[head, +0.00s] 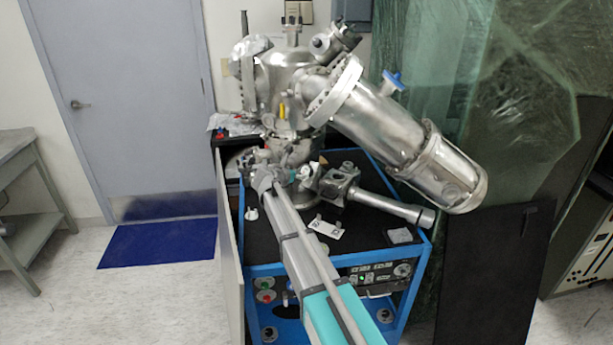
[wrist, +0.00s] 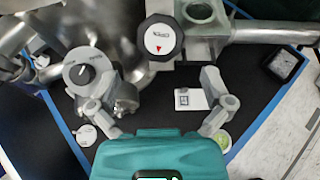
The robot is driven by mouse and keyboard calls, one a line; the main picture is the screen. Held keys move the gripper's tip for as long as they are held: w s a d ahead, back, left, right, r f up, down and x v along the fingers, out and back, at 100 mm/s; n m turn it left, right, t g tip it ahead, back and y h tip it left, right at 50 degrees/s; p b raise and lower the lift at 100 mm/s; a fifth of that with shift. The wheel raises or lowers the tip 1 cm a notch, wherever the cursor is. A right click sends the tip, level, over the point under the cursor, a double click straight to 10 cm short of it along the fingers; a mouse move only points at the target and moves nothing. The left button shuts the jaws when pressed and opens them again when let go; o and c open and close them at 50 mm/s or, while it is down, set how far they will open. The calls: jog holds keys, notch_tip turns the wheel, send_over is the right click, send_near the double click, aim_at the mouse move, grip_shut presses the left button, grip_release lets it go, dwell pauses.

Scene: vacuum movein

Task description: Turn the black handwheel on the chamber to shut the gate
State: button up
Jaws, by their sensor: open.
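The black handwheel (wrist: 161,38) is in the upper middle of the wrist view. It has a dark lobed rim and a white face with a small red mark at its lower edge. My gripper (wrist: 161,78) is open, with one grey finger on each side and nothing between them. The handwheel lies beyond the fingertips, near the middle line between them, and no finger touches it. In the head view my gripper (head: 264,172) is beside the lower part of the steel chamber (head: 285,75). I cannot clearly make out the handwheel there among the fittings.
A grey knob (wrist: 82,72) with a black centre is close to my left finger. A horizontal steel tube (head: 395,207) extends to the right above the black top of the blue cart (head: 425,255). A white card (head: 326,228) lies on that top.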

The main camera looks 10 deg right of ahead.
aim_at(305, 171)
jog(key=b+x, duration=0.2)
jog(key=x, duration=0.4)
jog(key=shift+w+d+f, duration=0.1)
jog(key=shift+w+d, duration=0.1)
jog(key=c, duration=0.9)
jog(key=shift+d, duration=0.15)
jog(key=shift+c, duration=0.5)
